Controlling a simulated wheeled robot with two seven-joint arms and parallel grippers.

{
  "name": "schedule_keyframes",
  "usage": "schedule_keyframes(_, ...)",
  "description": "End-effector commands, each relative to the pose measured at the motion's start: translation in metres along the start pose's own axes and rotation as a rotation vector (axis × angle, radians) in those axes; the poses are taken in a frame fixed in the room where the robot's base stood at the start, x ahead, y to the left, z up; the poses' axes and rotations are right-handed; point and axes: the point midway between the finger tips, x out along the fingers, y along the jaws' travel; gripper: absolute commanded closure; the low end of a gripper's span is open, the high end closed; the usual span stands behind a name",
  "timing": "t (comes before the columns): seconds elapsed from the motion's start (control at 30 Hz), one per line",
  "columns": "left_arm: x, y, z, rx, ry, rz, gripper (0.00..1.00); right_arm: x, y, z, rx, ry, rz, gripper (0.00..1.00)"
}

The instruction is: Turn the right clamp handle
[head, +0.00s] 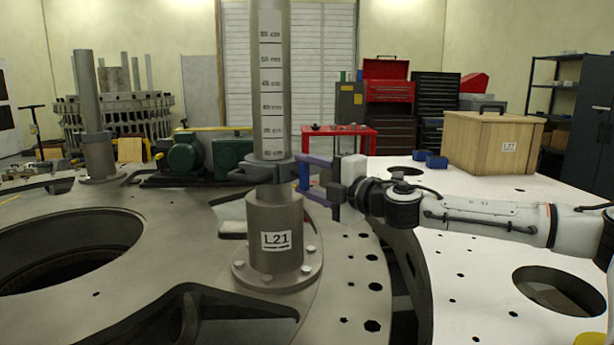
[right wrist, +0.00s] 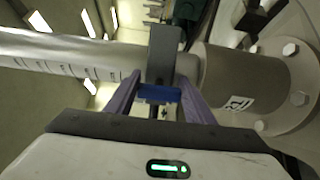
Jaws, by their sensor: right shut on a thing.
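A dark clamp (head: 262,172) sits around the post just above the base, with one arm sticking out to the left. My right gripper (head: 304,176) reaches in from the right, its purple fingers at the clamp's right side. A blue piece (right wrist: 158,95) shows between the fingers. My left gripper is not in view.
The large turret plate (head: 345,270) has a wide round opening at left and several small holes. A pale plate (head: 470,265) lies at right with a wooden crate (head: 490,143) and small blue blocks (head: 430,160). A second post (head: 95,130) stands at left.

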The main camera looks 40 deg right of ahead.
Motion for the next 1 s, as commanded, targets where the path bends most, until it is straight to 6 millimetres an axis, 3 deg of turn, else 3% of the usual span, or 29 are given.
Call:
schedule_keyframes(0.03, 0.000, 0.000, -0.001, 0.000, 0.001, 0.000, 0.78, 0.000, 0.000, -0.001, -0.005, 0.002, 0.000, 0.74)
schedule_keyframes(0.07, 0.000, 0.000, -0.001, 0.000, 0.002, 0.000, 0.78, 0.000, 0.000, -0.001, -0.005, 0.002, 0.000, 0.47)
schedule_keyframes(0.17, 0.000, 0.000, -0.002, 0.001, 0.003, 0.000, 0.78, 0.000, 0.000, 0.000, -0.004, 0.001, 0.000, 0.33)
schedule_keyframes(0.63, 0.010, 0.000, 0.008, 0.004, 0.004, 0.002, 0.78, -0.010, -0.004, 0.000, -0.007, 0.001, 0.001, 0.33)
schedule_keyframes(1.0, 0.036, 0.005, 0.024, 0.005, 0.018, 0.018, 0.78, -0.068, -0.002, 0.000, -0.008, -0.001, 0.005, 0.33)
